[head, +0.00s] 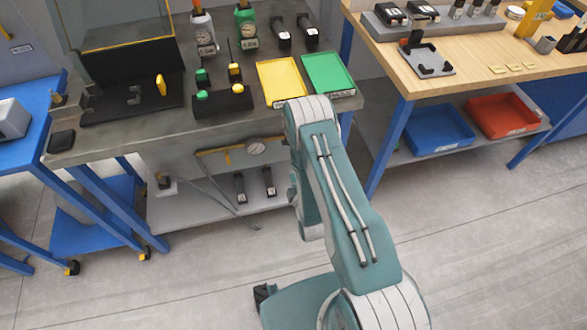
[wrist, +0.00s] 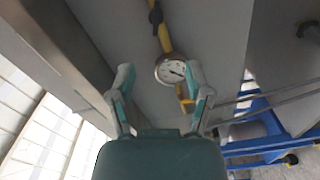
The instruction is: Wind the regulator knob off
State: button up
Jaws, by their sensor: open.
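A yellow pipe (head: 222,150) with a round white-faced gauge (head: 257,147) runs below the steel bench top. The gauge also shows in the wrist view (wrist: 170,71), with a small black part (wrist: 155,14) on the pipe above it and a yellow fitting just below. I cannot tell which part is the regulator knob. My gripper (wrist: 160,82) is open and empty. In the wrist view its fingers stand wide apart, with the gauge between the tips in the picture and apparently beyond them. In the head view my arm hides the gripper's fingers.
The steel bench holds a yellow tray (head: 281,81), a green tray (head: 328,73) and a black button box (head: 222,100). A lower shelf (head: 205,208) lies under the pipe. A wooden table (head: 480,85) stands to the right and a blue cart (head: 95,220) to the left. The floor in front is clear.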

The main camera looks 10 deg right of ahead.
jog(key=shift+o, duration=0.3)
jog(key=o, duration=0.4)
jog(key=w+m, duration=0.4)
jog(key=m, duration=0.2)
jog(key=w+m, duration=0.4)
jog(key=m, duration=0.3)
jog(key=w+m, duration=0.4)
jog(key=m, duration=0.2)
jog(key=shift+d+r+m, duration=0.15)
jog(key=shift+d+m, duration=0.15)
jog(key=shift+d, duration=0.1)
jog(key=c, duration=1.1)
